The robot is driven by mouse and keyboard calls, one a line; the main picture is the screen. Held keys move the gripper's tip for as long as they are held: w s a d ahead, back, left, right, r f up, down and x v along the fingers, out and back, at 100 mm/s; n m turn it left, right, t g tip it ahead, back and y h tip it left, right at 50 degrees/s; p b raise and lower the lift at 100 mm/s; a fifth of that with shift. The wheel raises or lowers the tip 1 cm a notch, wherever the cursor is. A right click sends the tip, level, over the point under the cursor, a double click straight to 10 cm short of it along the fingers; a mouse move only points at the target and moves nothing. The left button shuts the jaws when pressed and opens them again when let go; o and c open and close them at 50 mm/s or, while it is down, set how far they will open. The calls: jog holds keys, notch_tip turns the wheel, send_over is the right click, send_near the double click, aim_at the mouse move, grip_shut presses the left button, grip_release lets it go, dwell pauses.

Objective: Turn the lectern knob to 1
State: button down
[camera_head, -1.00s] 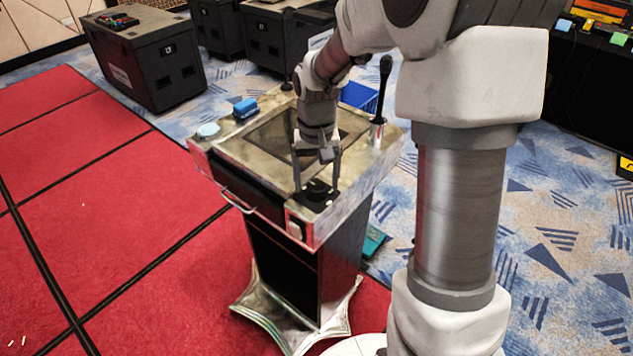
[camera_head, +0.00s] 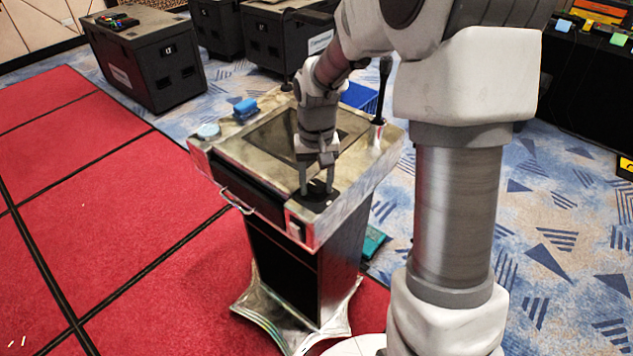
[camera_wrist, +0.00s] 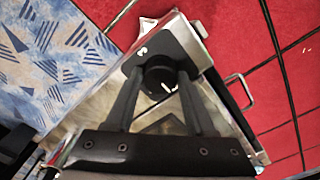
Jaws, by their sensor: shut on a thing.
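The lectern (camera_head: 270,128) stands on the red carpet, with a worn metallic top. Its round black knob (camera_wrist: 158,70) sits on a dark plate (camera_head: 322,203) at the front right corner of the top. A short white mark shows on the knob's face in the wrist view, towards its lower right. A small white symbol is on the plate near the knob; I cannot read it surely. My gripper (camera_head: 316,188) points down over this corner, with one finger on each side of the knob, shut on it. In the head view the fingers mostly hide the knob.
A metal handle (camera_head: 237,202) juts from the front. Black cases (camera_head: 150,60) stand behind. Red carpet at left is clear.

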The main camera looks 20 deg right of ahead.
jog(key=shift+m, duration=0.4)
jog(key=shift+m+b, duration=0.45)
jog(key=shift+m, duration=0.45)
jog(key=m, duration=0.3)
jog(key=shift+m, duration=0.3)
jog(key=m, duration=0.5)
jog(key=shift+m, duration=0.3)
jog(key=shift+c, duration=1.3)
grip_release()
